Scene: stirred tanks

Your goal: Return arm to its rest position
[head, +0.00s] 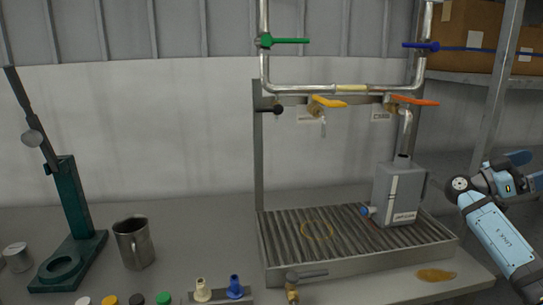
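My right arm (497,235) comes in from the lower right and bends at a joint by the right edge, beside the grey tank. Its far part turns back to the right and leaves the picture, and I see no fingertips of my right gripper. My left arm and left gripper are not in view.
A grey tank (409,190) stands on a ribbed drain tray (350,267) under pipes with coloured valve handles. A green press (75,225) and a metal mug (134,243) stand at left. A shelf post (497,85) rises behind my arm. A brown puddle (435,275) lies at front right.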

